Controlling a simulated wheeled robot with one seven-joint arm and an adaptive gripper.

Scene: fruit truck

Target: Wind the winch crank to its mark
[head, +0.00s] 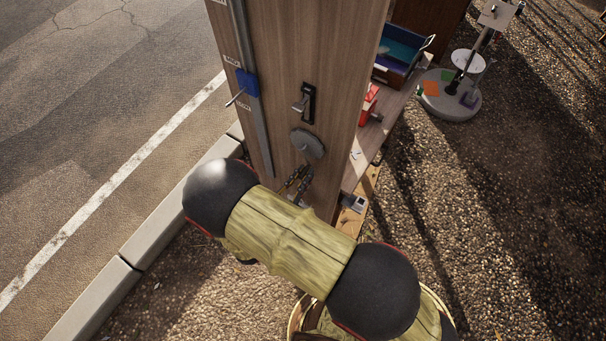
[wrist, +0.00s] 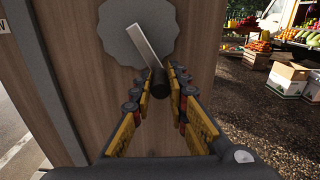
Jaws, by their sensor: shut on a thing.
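The winch is a grey scalloped disc (head: 307,145) on the upright wooden panel, and it fills the top middle of the wrist view (wrist: 120,32). A pale flat crank arm (wrist: 143,44) runs from the disc down and right to a dark cylindrical crank handle (wrist: 157,86). My gripper (wrist: 162,78) is shut on this handle, with a yellow-lined finger on each side. In the head view my gripper (head: 298,180) is just below the disc, and my arm partly covers the area. I cannot make out the crank's mark in either view.
On the same panel, a black-plated lever handle (head: 308,103) sits above the disc. A blue slider (head: 247,83) on a metal rail is to the left. White boxes (wrist: 287,78) stand farther right.

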